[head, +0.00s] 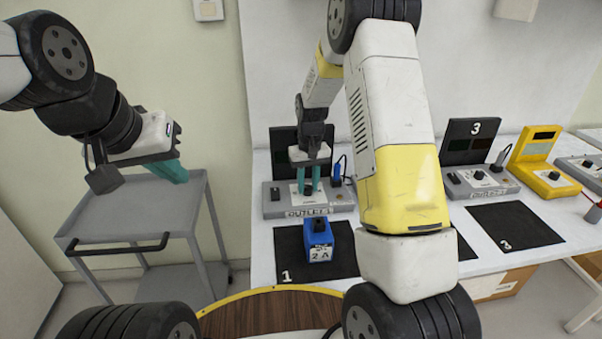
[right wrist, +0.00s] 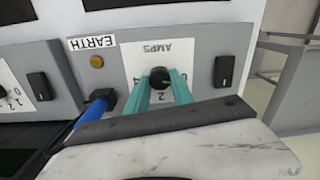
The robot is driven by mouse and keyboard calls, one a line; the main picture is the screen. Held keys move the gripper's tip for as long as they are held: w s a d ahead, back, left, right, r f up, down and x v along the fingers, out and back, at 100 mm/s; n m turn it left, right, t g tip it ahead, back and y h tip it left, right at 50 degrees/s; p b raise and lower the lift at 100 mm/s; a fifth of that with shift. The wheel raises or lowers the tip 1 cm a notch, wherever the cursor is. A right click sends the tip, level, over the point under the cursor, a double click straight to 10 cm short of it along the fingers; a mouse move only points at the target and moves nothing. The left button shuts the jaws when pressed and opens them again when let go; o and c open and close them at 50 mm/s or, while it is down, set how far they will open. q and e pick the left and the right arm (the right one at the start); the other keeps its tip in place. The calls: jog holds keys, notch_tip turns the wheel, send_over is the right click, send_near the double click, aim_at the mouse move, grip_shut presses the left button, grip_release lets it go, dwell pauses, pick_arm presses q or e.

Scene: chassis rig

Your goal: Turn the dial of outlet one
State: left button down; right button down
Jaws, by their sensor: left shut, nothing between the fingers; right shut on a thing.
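Outlet one is the grey unit (head: 270,206) with a dark upright panel, at the left end of the white table. Its black dial (right wrist: 159,77) sits on a white plate marked AMPS in the right wrist view. My right gripper (right wrist: 162,88) has its teal fingers shut on this dial, one finger on each side. In the head view the same gripper (head: 306,188) reaches down onto the outlet, and the fingers partly hide the dial. My left gripper (head: 170,172) is shut and empty, above the grey cart, away from the table.
A blue block (head: 318,240) labelled 2 A stands on black mat 1 (head: 345,263) in front of the outlet. A blue plug (right wrist: 96,108) sits beside the EARTH label. Outlet 3 (head: 485,182) and a yellow unit (head: 545,178) are further right. A grey cart (head: 140,215) stands at left.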

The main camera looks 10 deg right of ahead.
aim_at(308, 187)
jog(key=shift+w, duration=0.1)
jog(key=c, duration=1.1)
grip_release()
jog(key=shift+r, duration=0.1)
notch_tip(308, 187, up, 8)
jog(key=shift+d+f, duration=0.1)
jog(key=shift+f, duration=0.05)
